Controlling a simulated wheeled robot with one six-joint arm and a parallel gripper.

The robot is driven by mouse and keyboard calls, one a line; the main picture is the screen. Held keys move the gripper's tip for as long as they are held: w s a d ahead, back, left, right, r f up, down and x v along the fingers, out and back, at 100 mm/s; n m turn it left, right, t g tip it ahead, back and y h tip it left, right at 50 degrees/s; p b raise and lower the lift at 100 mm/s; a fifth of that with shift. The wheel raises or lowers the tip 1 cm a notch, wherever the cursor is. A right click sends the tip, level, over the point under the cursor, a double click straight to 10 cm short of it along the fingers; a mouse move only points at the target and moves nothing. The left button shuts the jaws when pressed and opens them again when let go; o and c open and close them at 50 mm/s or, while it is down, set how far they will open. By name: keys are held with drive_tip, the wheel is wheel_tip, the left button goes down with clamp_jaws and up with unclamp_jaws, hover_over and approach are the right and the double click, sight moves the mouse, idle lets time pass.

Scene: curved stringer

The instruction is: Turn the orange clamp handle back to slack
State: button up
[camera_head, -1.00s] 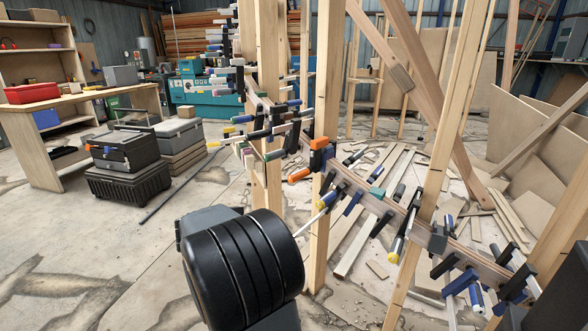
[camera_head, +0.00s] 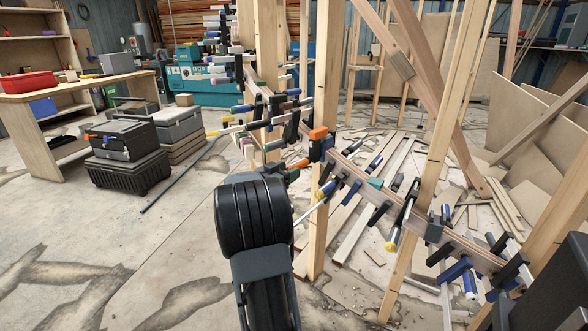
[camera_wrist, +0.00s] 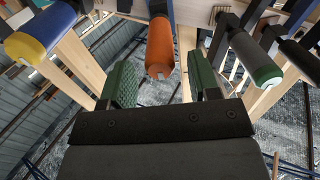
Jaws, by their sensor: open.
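The orange clamp handle (camera_head: 297,164) shows in the head view on a clamp with an orange end block (camera_head: 318,134), at the curved strip beside an upright post. In the wrist view the handle (camera_wrist: 160,48) hangs with its rounded end toward me, at the gap between my fingers. My gripper (camera_wrist: 161,82) is open, one green-padded finger on each side of the handle's line. The pads appear apart from the handle; whether its tip lies between them in depth is unclear. In the head view my arm hides most of the gripper.
Wooden posts (camera_head: 323,120) stand close by. Black toolboxes (camera_head: 125,155) sit on open floor at left.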

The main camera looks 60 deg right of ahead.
sight(300, 164)
drive_tip(key=shift+s+d, duration=0.2)
drive_tip(key=shift+d, duration=0.65)
drive_tip(key=shift+s+d, duration=0.15)
drive_tip(key=shift+d, duration=0.65)
drive_tip(key=c, duration=0.9)
